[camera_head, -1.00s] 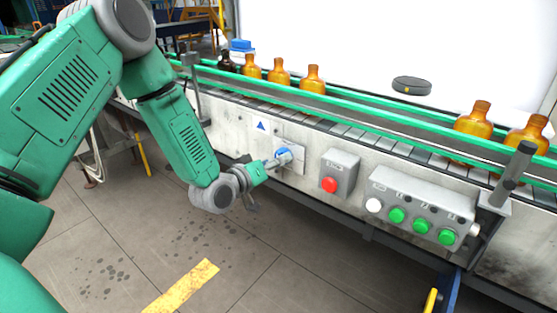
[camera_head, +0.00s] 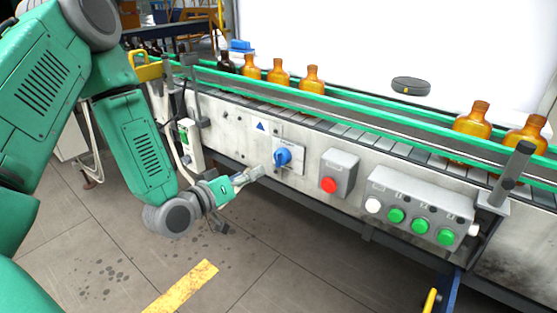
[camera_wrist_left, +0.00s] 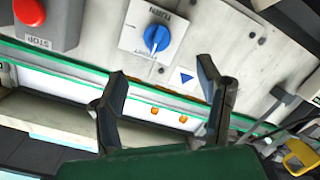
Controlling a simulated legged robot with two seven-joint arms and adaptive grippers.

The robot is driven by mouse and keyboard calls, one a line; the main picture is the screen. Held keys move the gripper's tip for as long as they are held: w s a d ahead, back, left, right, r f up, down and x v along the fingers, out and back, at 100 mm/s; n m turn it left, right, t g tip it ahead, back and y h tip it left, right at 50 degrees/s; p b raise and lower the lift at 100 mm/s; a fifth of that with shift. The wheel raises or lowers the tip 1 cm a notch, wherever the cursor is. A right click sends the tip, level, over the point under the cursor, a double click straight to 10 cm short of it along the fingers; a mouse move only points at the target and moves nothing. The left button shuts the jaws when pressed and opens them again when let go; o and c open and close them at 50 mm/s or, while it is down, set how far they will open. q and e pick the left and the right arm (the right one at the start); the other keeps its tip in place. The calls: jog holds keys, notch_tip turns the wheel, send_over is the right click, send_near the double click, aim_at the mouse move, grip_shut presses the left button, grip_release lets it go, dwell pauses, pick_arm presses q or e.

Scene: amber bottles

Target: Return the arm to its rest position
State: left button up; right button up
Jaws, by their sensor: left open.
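My left arm comes in from the left in the head view. Its gripper (camera_head: 250,176) is in front of the conveyor's side panel, left of and a little below the blue rotary knob (camera_head: 283,156), with a gap between them. In the left wrist view the gripper (camera_wrist_left: 168,88) has its two dark fingers spread apart with nothing between them. The blue knob (camera_wrist_left: 157,38) on its white plate shows beyond the fingers, clear of them. My right gripper is not seen.
A red stop button (camera_head: 328,185) and a grey box with green buttons (camera_head: 421,226) sit right of the knob. Amber bottles (camera_head: 278,73) and a dark bottle (camera_head: 226,63) stand on the conveyor (camera_head: 330,117). The floor (camera_head: 265,265) below is clear.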

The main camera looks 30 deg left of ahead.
pick_arm(q)
jog(key=s+d+f+m+g, duration=0.2)
jog(key=s+d+f+g, duration=0.25)
jog(key=f, duration=0.35)
jog(key=s+d+f+m+g, duration=0.2)
jog(key=s+d+f+g, duration=0.15)
jog(key=s+f, duration=0.35)
jog(key=s+d+f+m+g, duration=0.1)
jog(key=s+f+g, duration=0.3)
jog(key=s, duration=0.4)
jog(key=s+d+f+m+g+y, duration=0.1)
jog(key=s+f+g, duration=0.2)
jog(key=s+f, duration=0.2)
jog(key=s, duration=0.3)
jog(key=shift+d+m+g, duration=0.15)
jog(key=shift+m+g, duration=0.25)
jog(key=shift+s, duration=0.1)
